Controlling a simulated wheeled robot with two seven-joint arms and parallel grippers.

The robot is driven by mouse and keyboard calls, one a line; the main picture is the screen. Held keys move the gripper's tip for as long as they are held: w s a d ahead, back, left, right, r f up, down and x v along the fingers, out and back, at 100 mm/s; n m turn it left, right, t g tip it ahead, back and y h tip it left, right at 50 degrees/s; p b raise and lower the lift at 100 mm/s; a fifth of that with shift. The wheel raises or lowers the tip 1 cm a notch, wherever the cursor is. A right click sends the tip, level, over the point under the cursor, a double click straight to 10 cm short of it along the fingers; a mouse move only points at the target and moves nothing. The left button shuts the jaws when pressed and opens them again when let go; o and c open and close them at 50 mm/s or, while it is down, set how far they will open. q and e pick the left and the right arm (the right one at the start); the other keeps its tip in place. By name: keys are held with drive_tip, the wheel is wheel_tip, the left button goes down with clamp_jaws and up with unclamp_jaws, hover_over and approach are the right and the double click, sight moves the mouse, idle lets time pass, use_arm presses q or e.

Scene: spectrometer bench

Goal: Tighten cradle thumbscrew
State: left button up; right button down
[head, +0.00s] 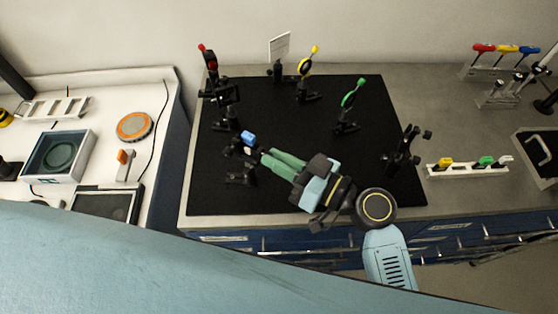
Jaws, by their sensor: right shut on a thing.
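My right gripper (264,157) reaches in from the lower right over the black breadboard (300,115). Its green fingers are closed at the right side of a black post-mounted cradle (242,150) with a blue part (248,137) on top. The fingers are shut on the cradle thumbscrew, which they mostly hide; its turn cannot be read. My left gripper is not in view.
Mounts with a red (209,60), a yellow (305,65) and a green optic (349,99) stand upright on the breadboard. Another black mount (405,150) stands at its right. A white rack (468,169) lies further right. The breadboard's middle is clear.

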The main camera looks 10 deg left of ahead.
drive_tip(key=m+p, duration=0.3)
drive_tip(key=m, duration=1.8)
drive_tip(key=shift+f, duration=0.1)
drive_tip(key=shift+m, duration=0.3)
drive_tip(key=c, duration=1.4)
unclamp_jaws()
drive_tip(key=shift+b+v, duration=1.5)
drive_tip(key=shift+v, duration=5.2)
